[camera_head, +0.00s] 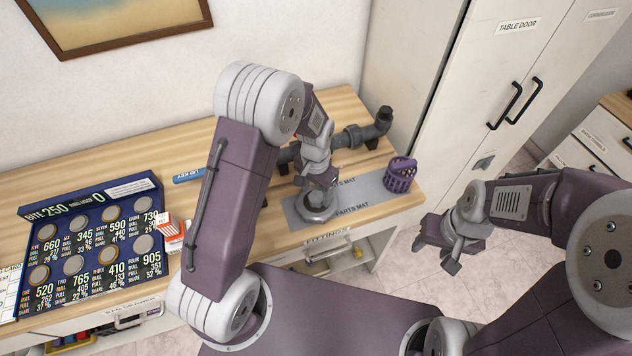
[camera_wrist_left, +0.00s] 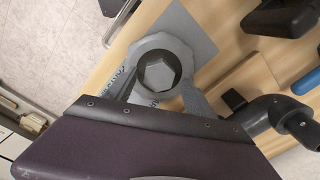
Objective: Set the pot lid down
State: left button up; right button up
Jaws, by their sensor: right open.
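The pot lid (camera_head: 319,213), a grey round piece, is low over or on the grey parts mat (camera_head: 373,192); I cannot tell if it touches. My right gripper (camera_head: 437,256) is open and empty, out over the floor right of the table.
A purple basket (camera_head: 400,176) stands at the mat's right end. Dark grey pipework (camera_head: 360,136) lies behind the mat. Cabinet doors (camera_head: 480,110) stand at right.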

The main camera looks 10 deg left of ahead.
aim_at(316, 196)
pick_arm(q)
notch_tip(316, 196, up, 10)
jog(key=s+a+f+n, duration=0.1)
jog(key=s+a+n, duration=0.1)
jog(key=s, duration=0.4)
jog(key=s+a+f+n+t, duration=0.1)
jog(key=s+a+n, duration=0.2)
jog(key=s, duration=0.4)
jog(key=shift+a+f, duration=0.15)
jog(key=shift+a, duration=0.15)
jog(key=shift+s, duration=0.2)
jog(key=shift+a+n, duration=0.1)
jog(key=shift+n, duration=0.2)
